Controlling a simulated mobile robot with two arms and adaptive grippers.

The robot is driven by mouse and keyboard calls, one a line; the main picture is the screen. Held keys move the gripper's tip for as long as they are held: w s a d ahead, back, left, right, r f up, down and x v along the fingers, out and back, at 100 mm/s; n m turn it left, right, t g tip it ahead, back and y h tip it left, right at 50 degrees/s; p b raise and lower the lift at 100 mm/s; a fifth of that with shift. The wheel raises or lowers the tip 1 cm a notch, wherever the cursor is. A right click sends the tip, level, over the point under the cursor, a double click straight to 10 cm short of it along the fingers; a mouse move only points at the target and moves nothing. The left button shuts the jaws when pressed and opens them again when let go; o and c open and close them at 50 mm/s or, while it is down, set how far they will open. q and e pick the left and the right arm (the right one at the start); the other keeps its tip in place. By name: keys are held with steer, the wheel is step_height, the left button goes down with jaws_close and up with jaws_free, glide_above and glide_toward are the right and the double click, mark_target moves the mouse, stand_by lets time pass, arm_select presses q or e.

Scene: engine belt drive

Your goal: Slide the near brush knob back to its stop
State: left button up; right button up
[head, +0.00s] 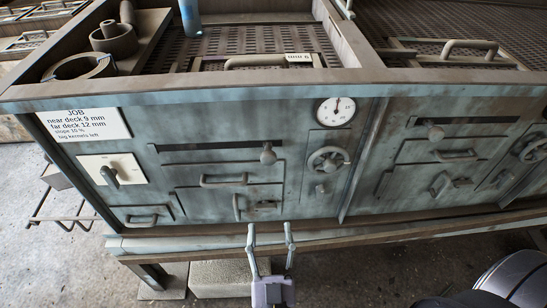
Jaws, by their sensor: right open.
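A round knob (268,154) sticks out at the right part of a horizontal slot in the left panel of the grey-green machine front; it looks like the near brush knob, though no label on it is readable. My right gripper (270,232) comes up from the bottom of the head view, below that knob. Its two fingers are spread apart with nothing between them, and it touches no knob or handle that I can make out. My left gripper is not in view.
Below the knob are a drawer handle (224,181) and a lower lever (240,206). A handwheel (328,162) and a dial gauge (336,111) sit to the right. A similar knob (435,132) is on the right panel. A ledge (370,230) runs along the bottom.

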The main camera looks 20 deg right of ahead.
steer(key=p, duration=0.2)
glide_toward(268, 163)
steer(key=p+x, duration=0.1)
steer(key=x, duration=0.9)
steer(key=shift+w+d, duration=0.1)
steer(key=shift+w, duration=0.05)
steer(key=shift+w+r+p, duration=0.15)
steer(key=shift+w+p, duration=0.1)
steer(key=shift+p, duration=0.05)
steer(key=shift+w+d, duration=0.1)
steer(key=shift+w, duration=0.05)
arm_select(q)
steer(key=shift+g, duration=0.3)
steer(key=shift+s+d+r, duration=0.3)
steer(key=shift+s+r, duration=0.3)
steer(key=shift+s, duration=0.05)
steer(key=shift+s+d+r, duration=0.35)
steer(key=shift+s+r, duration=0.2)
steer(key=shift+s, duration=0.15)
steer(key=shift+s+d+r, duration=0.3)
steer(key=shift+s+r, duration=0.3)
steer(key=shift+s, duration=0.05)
arm_select(e)
jaws_close()
